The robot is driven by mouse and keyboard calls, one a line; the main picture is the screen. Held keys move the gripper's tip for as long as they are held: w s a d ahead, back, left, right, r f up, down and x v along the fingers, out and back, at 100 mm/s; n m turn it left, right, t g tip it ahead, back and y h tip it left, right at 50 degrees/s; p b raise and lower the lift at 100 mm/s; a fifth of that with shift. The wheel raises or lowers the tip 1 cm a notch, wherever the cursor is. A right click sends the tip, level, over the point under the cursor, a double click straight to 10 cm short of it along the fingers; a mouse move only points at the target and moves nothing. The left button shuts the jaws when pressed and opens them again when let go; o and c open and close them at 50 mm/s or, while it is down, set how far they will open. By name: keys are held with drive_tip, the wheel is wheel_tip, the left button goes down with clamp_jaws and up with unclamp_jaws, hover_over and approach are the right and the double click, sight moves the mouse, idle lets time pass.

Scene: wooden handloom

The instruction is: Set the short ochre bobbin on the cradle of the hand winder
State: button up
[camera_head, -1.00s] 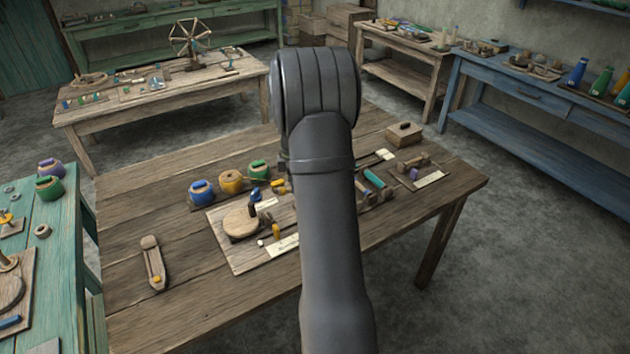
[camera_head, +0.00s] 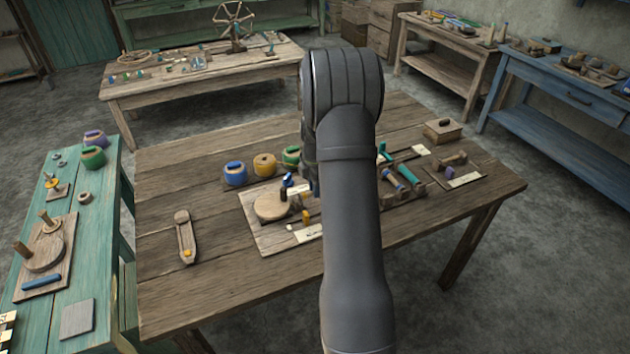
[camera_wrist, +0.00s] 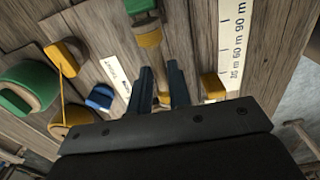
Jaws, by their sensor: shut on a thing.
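In the wrist view my gripper (camera_wrist: 162,88) is shut on a small ochre piece (camera_wrist: 164,98), seen only in part between the fingers, which matches the short ochre bobbin. In the head view my dark arm hides the gripper and what it holds. Ahead of the fingers in the wrist view lies a long wooden piece (camera_wrist: 148,24) with a green end and an ochre band. I cannot tell for certain which thing is the hand winder; a wooden device (camera_head: 452,160) with a label stands at the right of the table in the head view, and its cradle is not clear.
Blue (camera_head: 235,173), ochre (camera_head: 265,164) and green pots stand behind a round wooden disc (camera_head: 271,206). A shuttle (camera_head: 186,237) lies left; the table's front left is bare.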

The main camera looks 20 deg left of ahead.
drive_tip(key=shift+f, duration=0.4)
drive_tip(key=shift+f, duration=0.1)
idle(0.4)
drive_tip(key=shift+f, duration=0.35)
drive_tip(key=shift+f, duration=0.2)
idle(0.3)
drive_tip(key=o, duration=1.3)
drive_tip(key=shift+r, duration=3.5)
drive_tip(key=shift+f, duration=0.1)
